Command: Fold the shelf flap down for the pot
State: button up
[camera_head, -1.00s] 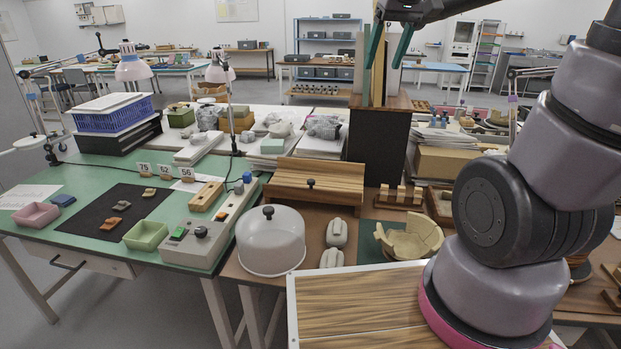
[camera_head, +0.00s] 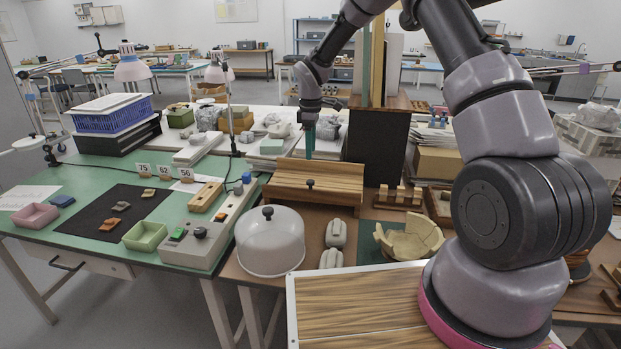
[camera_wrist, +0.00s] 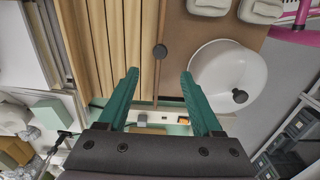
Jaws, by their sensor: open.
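The wooden shelf flap (camera_head: 335,190) is a striped board with a dark knob (camera_head: 310,184), at the front of a low wooden shelf in the middle of the head view. It looks raised, though its exact tilt is unclear. In the wrist view the knob (camera_wrist: 160,52) shows just beyond and between my fingertips. The broken pale pot (camera_head: 410,240) stands on a dark green mat (camera_head: 370,245), right of the shelf.
A white domed cover (camera_head: 270,245) with a dark knob stands front left of the shelf. Two pale blocks (camera_head: 336,234) lie between it and the pot. A tall dark cabinet (camera_head: 375,145) rises behind right. A grey control box (camera_head: 210,232) lies to the left.

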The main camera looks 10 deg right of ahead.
aim_at(310, 181)
notch_tip(310, 181, down, 11)
jog(key=shift+a+f, duration=0.1)
dwell(0.4)
grip_shut()
dwell(1.4)
